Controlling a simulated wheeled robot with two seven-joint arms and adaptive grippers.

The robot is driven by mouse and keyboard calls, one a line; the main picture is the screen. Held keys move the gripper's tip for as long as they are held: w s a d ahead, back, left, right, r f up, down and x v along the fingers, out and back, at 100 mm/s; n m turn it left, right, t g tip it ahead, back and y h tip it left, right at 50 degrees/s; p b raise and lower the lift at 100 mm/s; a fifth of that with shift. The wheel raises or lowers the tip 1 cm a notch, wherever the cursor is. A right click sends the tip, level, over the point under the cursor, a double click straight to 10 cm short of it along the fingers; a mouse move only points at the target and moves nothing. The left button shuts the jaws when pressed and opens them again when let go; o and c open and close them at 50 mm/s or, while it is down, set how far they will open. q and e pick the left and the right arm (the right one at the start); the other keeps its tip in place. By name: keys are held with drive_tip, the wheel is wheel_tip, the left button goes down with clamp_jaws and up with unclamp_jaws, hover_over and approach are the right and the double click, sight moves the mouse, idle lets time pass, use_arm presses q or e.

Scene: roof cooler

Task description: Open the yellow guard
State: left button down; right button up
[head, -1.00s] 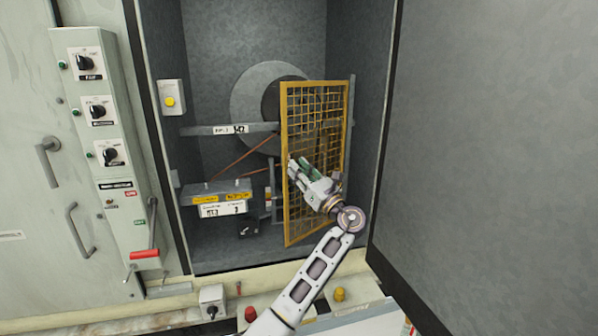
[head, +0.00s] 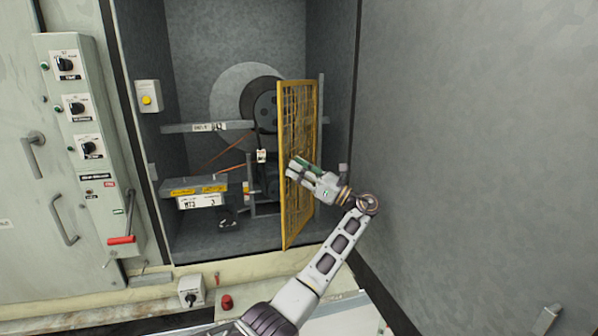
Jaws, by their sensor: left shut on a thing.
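The yellow guard (head: 297,215) is a framed mesh panel, hinged on its right side inside the grey cabinet bay. It is swung outward and seen nearly edge-on, so its mesh looks narrow. Behind it, the dark pulley wheel (head: 259,100) on a round grey plate is partly uncovered. My left gripper (head: 296,167) is at the guard's middle height and shut on its left frame edge. The fingertips are small in the picture, and the exact contact is hard to make out. My right gripper is not in view.
A grey box with yellow labels (head: 200,186) and a horizontal rail (head: 180,128) lie left of the guard. A large grey door panel (head: 450,130) fills the right. A switch panel (head: 78,110) with a red-handled lever (head: 121,240) stands at the left.

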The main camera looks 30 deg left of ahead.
use_arm(q)
drive_tip(key=shift+w+d+g, duration=0.15)
drive_tip(key=shift+d+g, duration=0.2)
drive_tip(key=shift+g, duration=0.05)
drive_tip(key=c, duration=1.2)
unclamp_jaws()
drive_tip(key=shift+c, duration=0.2)
approach(286, 129)
drive_tip(key=shift+x, duration=2.45)
drive_tip(key=shift+w, duration=0.1)
